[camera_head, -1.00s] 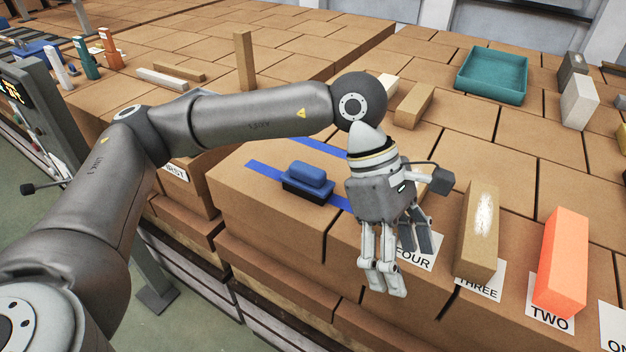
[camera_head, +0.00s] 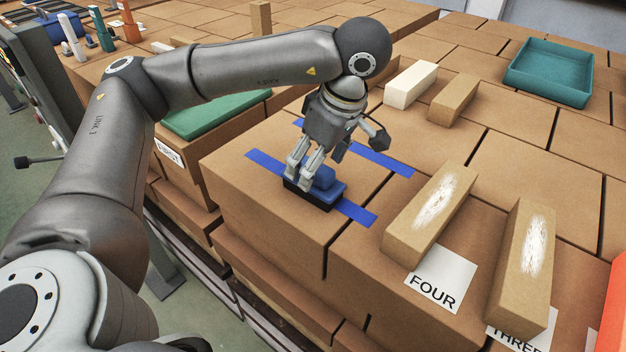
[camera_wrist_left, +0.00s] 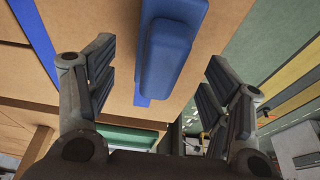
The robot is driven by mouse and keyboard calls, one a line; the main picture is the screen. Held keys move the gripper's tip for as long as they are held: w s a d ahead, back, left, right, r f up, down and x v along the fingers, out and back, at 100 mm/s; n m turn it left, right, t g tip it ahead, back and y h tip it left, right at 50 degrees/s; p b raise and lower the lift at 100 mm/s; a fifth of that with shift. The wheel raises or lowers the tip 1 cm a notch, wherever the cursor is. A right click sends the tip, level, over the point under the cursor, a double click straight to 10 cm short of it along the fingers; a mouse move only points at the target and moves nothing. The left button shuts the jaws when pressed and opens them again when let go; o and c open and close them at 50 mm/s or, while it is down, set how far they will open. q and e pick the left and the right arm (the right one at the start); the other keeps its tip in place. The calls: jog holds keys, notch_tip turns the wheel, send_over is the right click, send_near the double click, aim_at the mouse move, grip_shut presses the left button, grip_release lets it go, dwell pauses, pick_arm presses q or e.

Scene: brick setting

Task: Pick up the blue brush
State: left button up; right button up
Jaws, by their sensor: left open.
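The blue brush (camera_head: 333,189) lies on the brick top at the near corner, across one of the blue tape strips. It has a rounded blue grip on a wider blue back, with a dark underside. My left gripper (camera_head: 310,168) is over the brush, pointing down, and hides part of it in the head view. In the left wrist view the blue brush (camera_wrist_left: 168,55) lies between the spread fingers of my left gripper (camera_wrist_left: 160,90), with room on both sides. The gripper is open and empty. I cannot tell its exact height above the brush. My right gripper is not in view.
A tan brick with a white patch (camera_head: 428,214) is beside the FOUR card (camera_head: 440,279); another (camera_head: 523,255) is by THREE. A white brick (camera_head: 410,84) and tan brick (camera_head: 454,99) lie behind. A teal tray (camera_head: 549,72) is back right, a green board (camera_head: 215,107) left.

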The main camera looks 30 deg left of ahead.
pick_arm(q)
jog(key=shift+a+f, duration=0.25)
jog(key=shift+f, duration=0.4)
jog(key=x, duration=0.1)
jog(key=p+x, duration=0.1)
jog(key=x, duration=0.1)
jog(key=shift+a+f, duration=0.1)
jog(key=shift+a, duration=0.2)
jog(key=shift+f, duration=0.25)
jog(key=shift+c, duration=0.5)
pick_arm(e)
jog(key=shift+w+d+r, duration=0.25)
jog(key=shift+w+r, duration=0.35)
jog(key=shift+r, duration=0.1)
pick_arm(q)
jog(key=c, duration=1.1)
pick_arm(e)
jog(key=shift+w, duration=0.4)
pick_arm(q)
jog(key=shift+r, duration=0.1)
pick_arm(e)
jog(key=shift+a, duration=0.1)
